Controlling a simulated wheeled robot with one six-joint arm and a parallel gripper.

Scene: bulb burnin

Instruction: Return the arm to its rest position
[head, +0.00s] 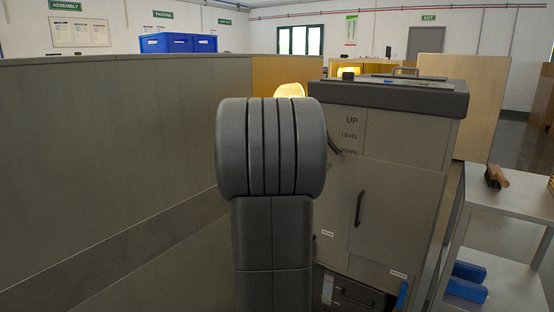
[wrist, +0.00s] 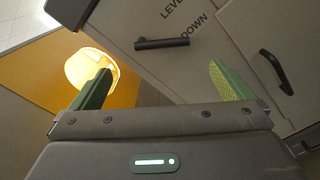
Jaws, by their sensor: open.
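My gripper (wrist: 160,85) is open in the wrist view, with its two green fingers spread wide and nothing between them. It faces a grey cabinet (head: 385,185) with doors, dark handles and the words UP, LEVEL and DOWN. In the head view my own arm stands upright in the middle and hides the gripper and part of the cabinet. A glowing yellow lamp (wrist: 88,68) shows behind the left finger in the wrist view. A glowing lamp top (head: 290,90) also shows behind my arm in the head view.
A long grey partition (head: 110,150) runs along the left. A shelf unit (head: 510,205) at the right holds a brown-handled item (head: 495,177) and blue items (head: 468,280). Blue crates (head: 178,43) stand behind the partition. Some floor shows at the far right.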

